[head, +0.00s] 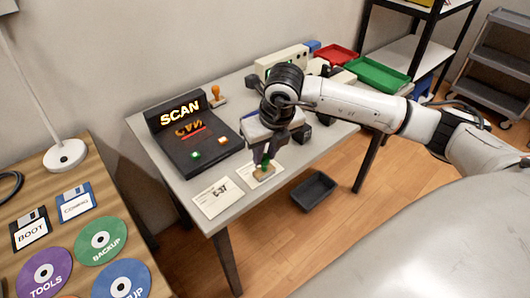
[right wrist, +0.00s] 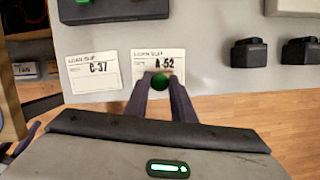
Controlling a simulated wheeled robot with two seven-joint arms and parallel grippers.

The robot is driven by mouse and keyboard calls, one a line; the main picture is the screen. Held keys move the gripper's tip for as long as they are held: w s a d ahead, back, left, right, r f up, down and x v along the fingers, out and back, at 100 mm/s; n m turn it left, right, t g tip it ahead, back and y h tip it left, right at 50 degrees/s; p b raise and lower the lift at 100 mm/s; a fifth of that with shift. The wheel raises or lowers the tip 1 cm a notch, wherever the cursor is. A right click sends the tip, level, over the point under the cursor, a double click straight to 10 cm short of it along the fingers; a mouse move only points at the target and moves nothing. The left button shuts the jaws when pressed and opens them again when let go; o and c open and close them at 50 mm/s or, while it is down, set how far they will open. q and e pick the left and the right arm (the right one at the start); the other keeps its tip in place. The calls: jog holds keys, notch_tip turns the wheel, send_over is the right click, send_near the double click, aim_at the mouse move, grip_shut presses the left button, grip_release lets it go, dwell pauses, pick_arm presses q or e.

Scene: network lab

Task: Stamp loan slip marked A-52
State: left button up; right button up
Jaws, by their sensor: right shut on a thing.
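The loan slip marked A-52 (right wrist: 150,62) lies on the grey table, to the right of the slip marked C-37 (right wrist: 97,70). In the head view, the A-52 slip (head: 246,177) is partly covered by a stamp with a wooden base (head: 264,174) and green knob. My right gripper (head: 264,156) points down, shut on this green-knobbed stamp. The knob (right wrist: 160,82) shows between the fingers in the right wrist view, near the slip's lower part. Whether the base touches the paper I cannot tell. The C-37 slip (head: 217,198) lies flat near the table's front edge. My left gripper is not in view.
A black scanner (head: 190,140) with a lit SCAN sign stands left of my right gripper. An orange-handled stamp (head: 216,97) stands behind it. Red (head: 336,56) and green trays (head: 377,74) are at the back right. A dark bin (head: 314,190) sits on the floor.

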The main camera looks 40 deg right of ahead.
jog(key=shift+s+f, duration=0.1)
jog(key=shift+r+p, duration=2.1)
jog(key=shift+r, duration=1.5)
